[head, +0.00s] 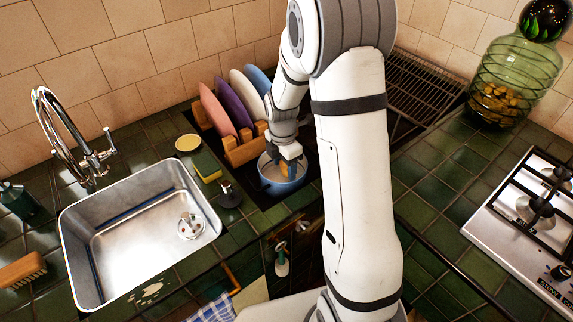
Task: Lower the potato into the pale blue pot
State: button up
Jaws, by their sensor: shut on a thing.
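The pale blue pot (273,186) stands on the dark green tiled counter, in front of the plate rack. Its pale inside shows in part. My gripper (288,165) points down into the pot's mouth, over its right half. It is shut on the potato (288,171), a small yellow-brown patch between the fingertips. The fingers hide most of the potato. I cannot tell whether it touches the pot's bottom.
A wooden rack with colored plates (216,108) stands close behind the pot. A yellow-green sponge (207,166) and the steel sink (125,250) are left. A hob (535,215) and green glass jar (515,75) are right.

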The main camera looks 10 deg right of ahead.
aim_at(284, 171)
jog(key=f, duration=0.1)
jog(key=s+f, duration=0.1)
jog(key=shift+s+f+g, duration=0.1)
jog(key=shift+f+g, duration=0.2)
jog(key=o, duration=0.7)
jog(key=shift+a, duration=0.1)
jog(key=o, duration=0.3)
jog(key=shift+w+f, duration=0.25)
jog(key=shift+w, duration=0.25)
jog(key=shift+w+f, duration=0.25)
jog(key=shift+w, duration=0.25)
jog(key=shift+o, duration=0.2)
jog(key=shift+s+r, duration=0.5)
jog(key=shift+r, duration=0.05)
jog(key=shift+w+f, duration=0.1)
jog(key=shift+w, duration=0.15)
jog(key=r, duration=0.7)
jog(key=shift+w+r, duration=0.25)
jog(key=shift+r, duration=0.05)
jog(key=shift+s+r, duration=0.1)
jog(key=shift+r, duration=0.1)
jog(key=s+r+m+t, duration=0.1)
jog(key=s+r+m, duration=0.5)
jog(key=s+m, duration=0.4)
jog(key=s+r+m+t, duration=0.2)
jog(key=s+r+m, duration=0.4)
jog(key=s+m, duration=0.4)
jog(key=shift+s+d+r+m, duration=0.15)
jog(key=shift+d+r+m, duration=0.15)
jog(key=shift+m, duration=0.7)
